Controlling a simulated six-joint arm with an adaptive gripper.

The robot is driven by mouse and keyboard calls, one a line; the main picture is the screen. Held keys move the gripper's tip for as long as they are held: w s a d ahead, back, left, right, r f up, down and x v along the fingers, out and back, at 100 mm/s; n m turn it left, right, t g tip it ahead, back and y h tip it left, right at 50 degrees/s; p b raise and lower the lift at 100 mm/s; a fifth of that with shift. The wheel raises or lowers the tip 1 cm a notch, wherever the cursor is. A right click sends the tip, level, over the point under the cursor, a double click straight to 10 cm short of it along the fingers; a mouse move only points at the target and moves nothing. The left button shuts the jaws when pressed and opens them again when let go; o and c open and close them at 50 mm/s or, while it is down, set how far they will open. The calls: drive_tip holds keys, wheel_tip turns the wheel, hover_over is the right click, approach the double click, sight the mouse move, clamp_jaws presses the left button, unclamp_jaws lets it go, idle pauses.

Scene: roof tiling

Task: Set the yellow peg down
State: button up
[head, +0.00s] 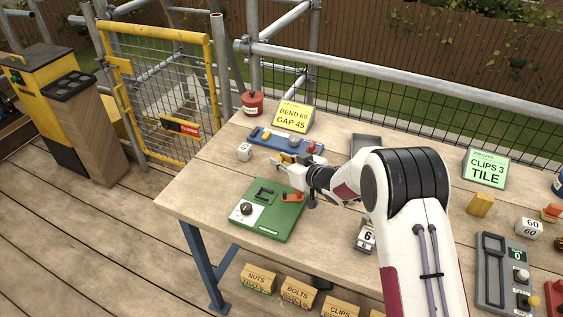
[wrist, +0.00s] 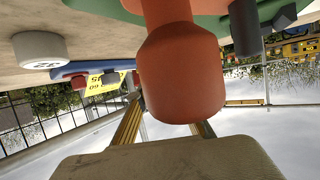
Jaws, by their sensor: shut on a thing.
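A small yellow piece, which looks like the yellow peg (head: 285,158), shows at the tips of my gripper (head: 288,164). My gripper is shut on it, at the near side of the blue rack (head: 270,141) and beyond the green box (head: 268,212). The fingers and wrist hide part of it, and its lower end is not clear. In the wrist view, a large orange-red handle (wrist: 180,75) stands close to the camera and hides the space between the fingers, so the peg cannot be made out there.
The rack carries a grey knob (head: 297,139) and a red one (head: 313,148). A yellow sign (head: 294,117) and red pot (head: 252,103) stand behind. A dark tray (head: 366,144) lies to the right. The table's left corner is bare.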

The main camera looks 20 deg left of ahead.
drive_tip(key=shift+f, duration=0.3)
drive_tip(key=shift+f, duration=0.15)
drive_tip(key=o, duration=0.8)
drive_tip(key=shift+r, duration=0.2)
drive_tip(key=shift+v, duration=6)
drive_tip(key=shift+w+d, duration=0.1)
